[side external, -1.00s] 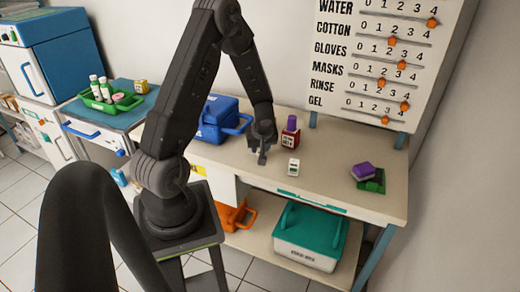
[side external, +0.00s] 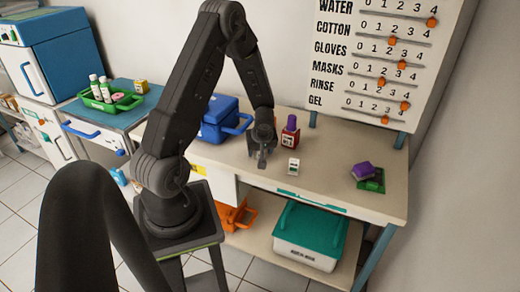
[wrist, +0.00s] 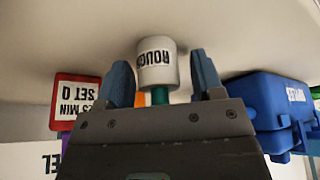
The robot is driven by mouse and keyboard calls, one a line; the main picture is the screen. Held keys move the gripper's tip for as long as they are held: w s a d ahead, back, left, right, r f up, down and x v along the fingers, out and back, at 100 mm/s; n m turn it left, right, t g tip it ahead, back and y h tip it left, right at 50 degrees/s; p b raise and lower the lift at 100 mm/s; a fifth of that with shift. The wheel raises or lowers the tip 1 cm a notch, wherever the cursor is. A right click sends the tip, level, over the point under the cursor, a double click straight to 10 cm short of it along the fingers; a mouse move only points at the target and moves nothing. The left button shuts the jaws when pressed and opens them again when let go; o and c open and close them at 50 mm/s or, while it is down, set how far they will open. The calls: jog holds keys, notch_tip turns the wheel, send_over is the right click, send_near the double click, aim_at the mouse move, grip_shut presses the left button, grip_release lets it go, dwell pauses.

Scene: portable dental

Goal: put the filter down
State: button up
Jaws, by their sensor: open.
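A white cylinder marked "ROUGH" (wrist: 157,70), which I take to be the filter, shows between my gripper's fingers in the wrist view, where the scene is upside down. A teal part sticks out of its end towards my gripper (wrist: 160,63). The fingers are spread, with a visible gap on either side of the cylinder. Its far end is at the pale bench top; I cannot tell for sure that it touches. In the side view my gripper (side external: 262,160) is low over the bench and I cannot make out the cylinder there.
A red box with a purple top (side external: 290,137) and a small white item (side external: 293,166) stand right of my gripper on the bench (side external: 335,180). A blue case (side external: 217,122) is to the left. A purple block (side external: 362,169) lies on a green piece farther right.

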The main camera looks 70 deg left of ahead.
jog(key=shift+r, duration=0.1)
jog(key=s+d+r+m+t+h, duration=0.1)
jog(key=d+r+m, duration=0.2)
jog(key=d+r, duration=0.7)
jog(key=d+r+m+t, duration=0.1)
jog(key=d+r+m, duration=0.3)
jog(key=d+r, duration=0.55)
jog(key=s+d+r+m+t+h, duration=0.2)
jog(key=s+d+r+m+h, duration=0.1)
jog(key=s+d+r+m, duration=0.6)
jog(key=shift+d+r+t+h, duration=0.3)
jog(key=shift+d+t, duration=0.1)
jog(key=shift+d, duration=0.4)
